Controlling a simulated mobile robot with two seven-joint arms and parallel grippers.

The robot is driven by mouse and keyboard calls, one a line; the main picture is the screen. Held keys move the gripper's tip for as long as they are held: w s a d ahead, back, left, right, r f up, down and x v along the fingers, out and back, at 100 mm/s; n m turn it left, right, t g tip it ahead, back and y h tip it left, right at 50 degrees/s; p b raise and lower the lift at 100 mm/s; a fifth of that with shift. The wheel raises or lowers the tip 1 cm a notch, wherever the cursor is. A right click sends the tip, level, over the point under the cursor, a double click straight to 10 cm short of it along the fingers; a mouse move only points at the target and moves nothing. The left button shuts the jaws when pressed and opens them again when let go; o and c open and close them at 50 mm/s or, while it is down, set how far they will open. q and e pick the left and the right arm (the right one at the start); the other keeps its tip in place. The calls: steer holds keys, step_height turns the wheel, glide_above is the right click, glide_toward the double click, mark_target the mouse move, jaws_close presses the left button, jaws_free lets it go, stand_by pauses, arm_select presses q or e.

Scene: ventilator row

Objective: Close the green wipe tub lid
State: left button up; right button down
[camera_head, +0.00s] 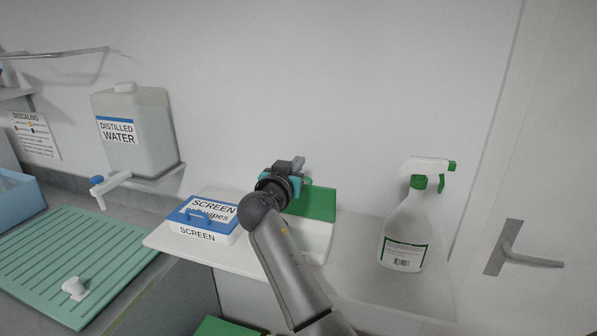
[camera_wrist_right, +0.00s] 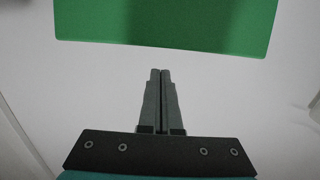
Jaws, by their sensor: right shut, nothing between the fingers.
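The green lid (camera_head: 318,203) belongs to a white tub (camera_head: 316,240) on the white shelf, right of the blue-lidded tub. The lid appears raised at the back, with pale tub surface below its front edge; its exact angle is unclear. My right gripper (camera_head: 298,163) is shut and empty, at the lid's upper left, and my arm hides the tub's left part. In the right wrist view the shut fingers (camera_wrist_right: 162,72) point toward the green lid (camera_wrist_right: 165,22), with a visible gap between them and its edge. My left gripper is not in view.
A blue-lidded screen wipes tub (camera_head: 187,218) sits close on the left. A spray bottle (camera_head: 405,225) stands on the right. A distilled water container (camera_head: 140,150) with a tap is at the left, above a green ribbed mat (camera_head: 60,255). A door handle (camera_head: 530,260) is far right.

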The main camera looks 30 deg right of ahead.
steer(key=f, duration=0.1)
steer(key=f+p, duration=0.1)
steer(key=f, duration=0.1)
steer(key=shift+w+d+f, duration=0.1)
steer(key=shift+w+d, duration=0.25)
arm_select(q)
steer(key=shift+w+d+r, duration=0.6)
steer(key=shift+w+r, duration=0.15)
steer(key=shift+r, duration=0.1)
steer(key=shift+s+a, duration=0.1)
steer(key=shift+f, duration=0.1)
